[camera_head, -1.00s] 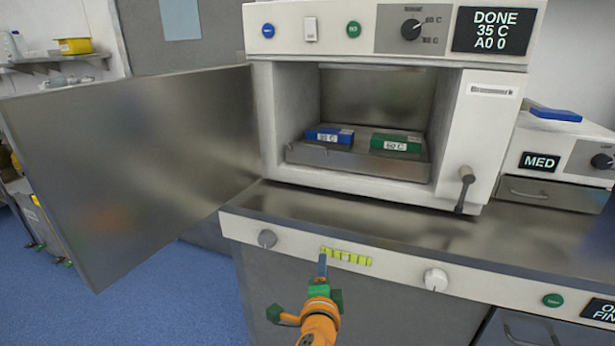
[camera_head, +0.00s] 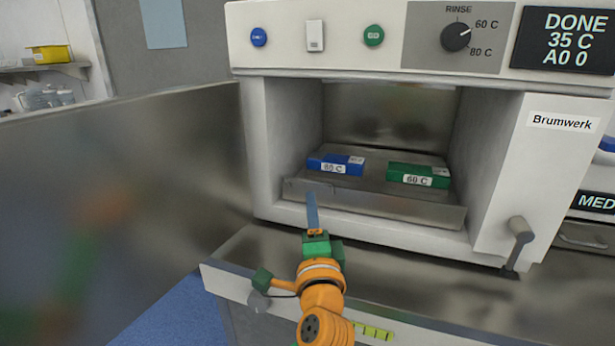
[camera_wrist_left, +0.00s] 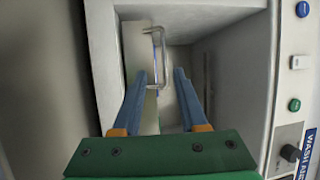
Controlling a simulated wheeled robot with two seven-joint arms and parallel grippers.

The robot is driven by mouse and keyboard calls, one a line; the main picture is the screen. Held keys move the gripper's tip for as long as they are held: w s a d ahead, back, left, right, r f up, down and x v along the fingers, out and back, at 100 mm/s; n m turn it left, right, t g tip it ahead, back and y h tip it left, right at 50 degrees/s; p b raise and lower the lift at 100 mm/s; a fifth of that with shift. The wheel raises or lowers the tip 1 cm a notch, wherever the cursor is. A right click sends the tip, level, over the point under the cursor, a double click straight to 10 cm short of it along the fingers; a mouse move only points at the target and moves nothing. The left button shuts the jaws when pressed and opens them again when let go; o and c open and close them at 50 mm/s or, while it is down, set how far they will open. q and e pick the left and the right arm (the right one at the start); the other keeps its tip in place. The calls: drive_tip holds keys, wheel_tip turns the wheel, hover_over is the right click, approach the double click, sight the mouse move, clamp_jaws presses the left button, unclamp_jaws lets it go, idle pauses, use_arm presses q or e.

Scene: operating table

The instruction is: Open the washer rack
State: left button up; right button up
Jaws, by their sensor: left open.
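The washer rack (camera_head: 390,204) is a grey metal tray with a raised front lip. It sits inside the open washer chamber and carries a blue box (camera_head: 336,164) marked 80 C and a green box (camera_head: 418,176) marked 60 C. My left gripper (camera_head: 312,197) is in front of the rack's left part; in the head view its finger overlaps the lip. In the left wrist view the gripper (camera_wrist_left: 160,75) is open and empty. A metal loop handle (camera_wrist_left: 154,31) on the rack (camera_wrist_left: 133,50) shows ahead, between the fingers' lines. I cannot see contact. My right gripper is out of view.
The washer door (camera_head: 120,190) stands wide open on the left, close beside my arm. A lever (camera_head: 520,242) sits on the washer's right front. The steel counter (camera_head: 400,285) before the chamber is clear. The display (camera_head: 568,40) reads DONE, 35 C, A0 0.

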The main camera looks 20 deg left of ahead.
sight(309, 183)
use_arm(q)
drive_tip(key=x, duration=0.2)
drive_tip(key=r+p+x, duration=0.1)
drive_tip(key=x, duration=0.2)
drive_tip(key=shift+w+a, duration=0.1)
drive_tip(key=shift+w, duration=0.15)
drive_tip(key=shift+w+a+f, duration=0.1)
drive_tip(key=shift+w+a, duration=0.05)
drive_tip(key=shift+w, duration=0.3)
drive_tip(key=shift+s, duration=0.15)
clamp_jaws()
idle(0.6)
